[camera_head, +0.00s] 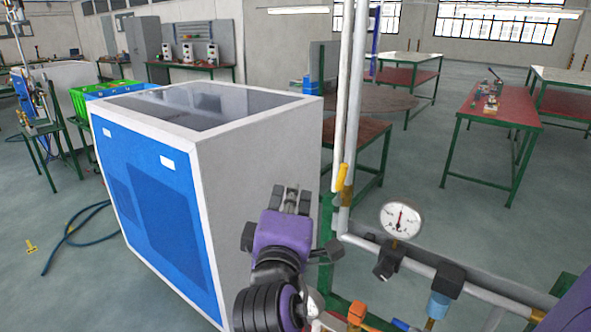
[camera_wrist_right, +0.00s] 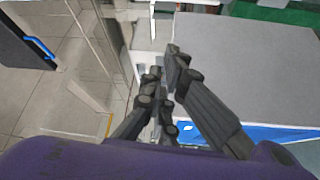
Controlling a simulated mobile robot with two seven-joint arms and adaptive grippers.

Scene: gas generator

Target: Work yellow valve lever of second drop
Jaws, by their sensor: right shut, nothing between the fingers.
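A yellow valve lever (camera_head: 342,177) stands roughly upright on the vertical pipe (camera_head: 345,110) in the head view, above the brass-coloured fitting. My right gripper (camera_head: 291,197) is to its lower left in that view, apart from it, with its fingers up in front of the cabinet's grey side. In the right wrist view my right gripper (camera_wrist_right: 162,78) is shut and empty. The yellow lever cannot be made out in the wrist view. My left gripper is not in view.
A round gauge (camera_head: 401,220) and a horizontal pipe with black and blue fittings (camera_head: 440,290) lie right of my right gripper. An orange fitting (camera_head: 357,312) sits low near it. The large blue-and-white cabinet (camera_head: 205,200) stands at left. Red-topped tables (camera_head: 488,106) stand behind.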

